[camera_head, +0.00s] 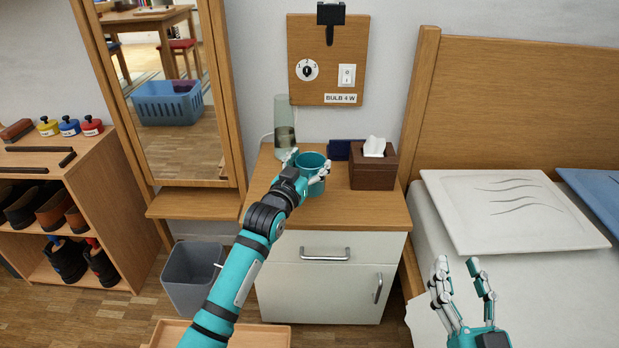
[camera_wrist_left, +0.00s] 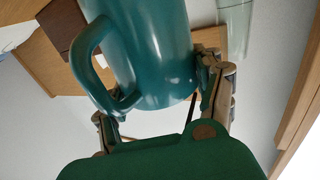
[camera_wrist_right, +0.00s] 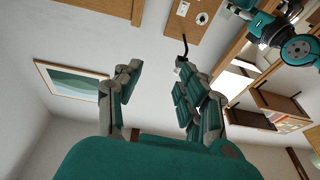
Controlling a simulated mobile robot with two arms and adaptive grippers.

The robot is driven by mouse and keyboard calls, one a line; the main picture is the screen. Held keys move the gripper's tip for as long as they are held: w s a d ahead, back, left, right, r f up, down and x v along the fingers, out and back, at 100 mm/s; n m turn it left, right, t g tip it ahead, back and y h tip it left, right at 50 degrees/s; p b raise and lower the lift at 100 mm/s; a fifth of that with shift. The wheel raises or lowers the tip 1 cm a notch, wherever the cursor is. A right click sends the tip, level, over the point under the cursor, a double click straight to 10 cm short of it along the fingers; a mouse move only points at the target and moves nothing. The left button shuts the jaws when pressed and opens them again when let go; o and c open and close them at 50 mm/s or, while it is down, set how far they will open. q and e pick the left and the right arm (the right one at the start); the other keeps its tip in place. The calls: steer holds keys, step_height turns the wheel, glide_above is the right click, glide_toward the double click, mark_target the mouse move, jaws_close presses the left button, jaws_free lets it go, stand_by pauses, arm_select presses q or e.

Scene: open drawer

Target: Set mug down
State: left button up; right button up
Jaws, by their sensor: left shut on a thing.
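A teal mug (camera_head: 312,162) is between the fingers of my left gripper (camera_head: 306,166), over the top of the wooden nightstand (camera_head: 343,213). In the left wrist view the mug (camera_wrist_left: 150,55) fills the upper middle, with its handle toward the left, and the fingers of my left gripper (camera_wrist_left: 165,105) close on its sides. The head view does not show clearly whether its base touches the top. My right gripper (camera_head: 462,285) is open and empty over the front of the bed. It also shows open in the right wrist view (camera_wrist_right: 155,85).
A brown tissue box (camera_head: 372,172) stands right of the mug, with a dark blue object (camera_head: 340,150) behind. A clear greenish glass vessel (camera_head: 284,125) stands at the back left. The nightstand's front right is free. A grey bin (camera_head: 192,278) stands left; the bed's pillow (camera_head: 505,215) lies right.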

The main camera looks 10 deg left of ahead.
mark_target(313, 167)
arm_select(q)
steer(key=shift+w+a, duration=0.1)
steer(key=shift+w, duration=0.6)
steer(key=shift+f, duration=0.1)
step_height(313, 167, down, 3)
steer(key=shift+f+b, duration=0.1)
steer(key=shift+b, duration=0.9)
arm_select(e)
steer(key=s+r+t+y, duration=0.2)
steer(key=s+r+t, duration=0.3)
steer(key=r, duration=0.3)
steer(key=shift+t+y, duration=0.3)
steer(key=shift+t, duration=0.3)
steer(key=shift+s+d, duration=0.1)
steer(key=shift+s, duration=0.05)
arm_select(q)
steer(key=shift+f, duration=0.2)
steer(key=o, duration=1.4)
arm_select(e)
steer(key=shift+r, duration=0.1)
